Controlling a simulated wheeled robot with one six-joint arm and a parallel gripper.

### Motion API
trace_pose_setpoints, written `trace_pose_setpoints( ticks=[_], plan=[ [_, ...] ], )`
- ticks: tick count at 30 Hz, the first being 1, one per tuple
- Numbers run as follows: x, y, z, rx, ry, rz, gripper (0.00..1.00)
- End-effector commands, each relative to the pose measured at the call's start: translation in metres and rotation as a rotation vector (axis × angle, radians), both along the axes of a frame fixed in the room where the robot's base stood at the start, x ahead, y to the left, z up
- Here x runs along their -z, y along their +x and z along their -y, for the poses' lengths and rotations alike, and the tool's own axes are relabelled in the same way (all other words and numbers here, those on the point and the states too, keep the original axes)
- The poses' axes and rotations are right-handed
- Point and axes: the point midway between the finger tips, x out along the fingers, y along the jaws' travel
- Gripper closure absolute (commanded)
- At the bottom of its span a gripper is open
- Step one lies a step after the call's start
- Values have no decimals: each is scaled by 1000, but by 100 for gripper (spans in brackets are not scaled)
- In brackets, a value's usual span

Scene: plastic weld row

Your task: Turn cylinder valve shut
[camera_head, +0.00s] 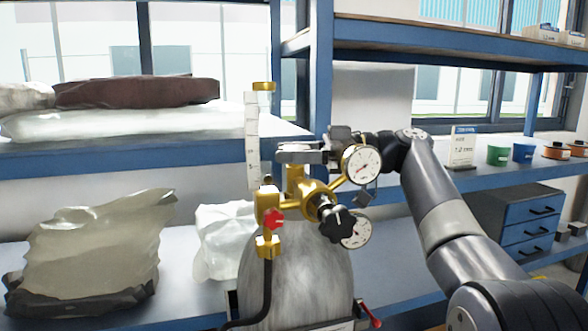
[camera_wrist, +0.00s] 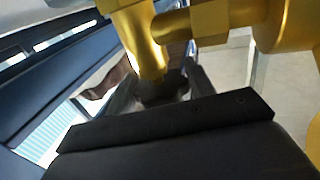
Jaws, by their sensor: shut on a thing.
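A grey gas cylinder (camera_head: 308,275) stands upright in the head view with brass valve and regulator fittings (camera_head: 312,200) on top. My gripper (camera_head: 300,152) reaches in from the right at the top of the brass valve stem (camera_head: 294,178). In the wrist view my gripper (camera_wrist: 163,90) is shut on a dark valve knob (camera_wrist: 160,88) at the end of the brass stem (camera_wrist: 143,40). The fingers lie on either side of the knob. In the head view the knob is mostly hidden by the gripper.
Two dial gauges (camera_head: 362,164) (camera_head: 356,231), a black star knob (camera_head: 338,223), a red knob (camera_head: 273,219) and a flow tube (camera_head: 252,140) crowd the valve. A black hose (camera_head: 267,285) hangs below. Blue shelves (camera_head: 400,40) with bags (camera_head: 88,248) stand behind.

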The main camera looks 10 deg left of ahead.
Motion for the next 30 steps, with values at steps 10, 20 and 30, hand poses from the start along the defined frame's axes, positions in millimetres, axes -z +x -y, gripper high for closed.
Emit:
trace_pose_setpoints(
  ticks=[10,20,30],
  plan=[
    [2,0,0,177,2,3,72],
    [0,0,0,192,2,0,72],
    [0,0,0,192,2,1,28]
  ],
)
